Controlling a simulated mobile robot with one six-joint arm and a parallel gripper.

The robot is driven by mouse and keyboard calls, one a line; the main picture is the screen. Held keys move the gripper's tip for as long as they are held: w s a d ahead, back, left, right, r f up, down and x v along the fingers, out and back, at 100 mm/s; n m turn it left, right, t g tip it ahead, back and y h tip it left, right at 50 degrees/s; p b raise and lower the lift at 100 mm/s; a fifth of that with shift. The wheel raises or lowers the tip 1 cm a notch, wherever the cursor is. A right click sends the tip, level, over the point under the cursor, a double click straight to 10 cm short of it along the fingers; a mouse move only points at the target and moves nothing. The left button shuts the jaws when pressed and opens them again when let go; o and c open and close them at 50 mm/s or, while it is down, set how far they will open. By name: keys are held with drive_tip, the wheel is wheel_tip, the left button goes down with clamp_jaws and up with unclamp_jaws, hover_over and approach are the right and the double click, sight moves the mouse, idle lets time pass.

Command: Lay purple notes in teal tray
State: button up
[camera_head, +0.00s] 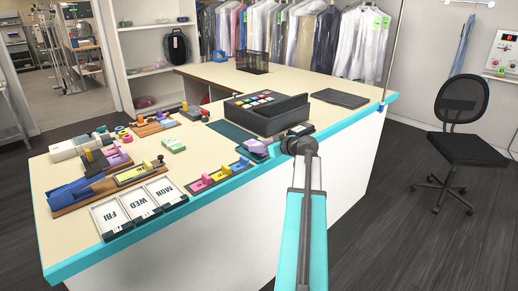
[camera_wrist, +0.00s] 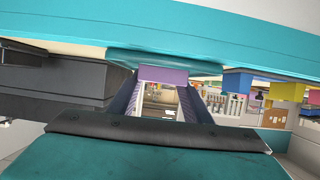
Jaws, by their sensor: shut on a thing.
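The purple notes (camera_head: 257,145) are at the front edge of the counter, just left of my arm's end. My gripper (camera_head: 270,150) is shut on them; its fingers are largely hidden by my wrist in the head view. In the wrist view the purple notes (camera_wrist: 163,75) sit between the tips of my two dark fingers (camera_wrist: 160,90). A teal piece that looks like the tray (camera_wrist: 150,60) lies right against the notes there. In the head view the teal tray (camera_head: 247,152) shows close under the notes. I cannot tell whether the notes touch its floor.
A dark cash register (camera_head: 265,113) stands just behind the notes. A rack with yellow and pink blocks (camera_head: 215,178) lies to the left along the counter edge, near day cards (camera_head: 140,208). A black pad (camera_head: 340,98) lies behind right.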

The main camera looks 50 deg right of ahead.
drive_tip(key=o, duration=1.1)
drive_tip(key=shift+o, duration=0.8)
drive_tip(key=o, duration=0.3)
drive_tip(key=shift+o, duration=0.2)
drive_tip(key=shift+r, duration=0.15)
drive_tip(key=shift+r+p, duration=0.55)
drive_tip(key=shift+r, duration=1.85)
drive_tip(key=shift+r, duration=0.1)
drive_tip(key=shift+r+p, duration=0.6)
drive_tip(key=shift+r, duration=1.8)
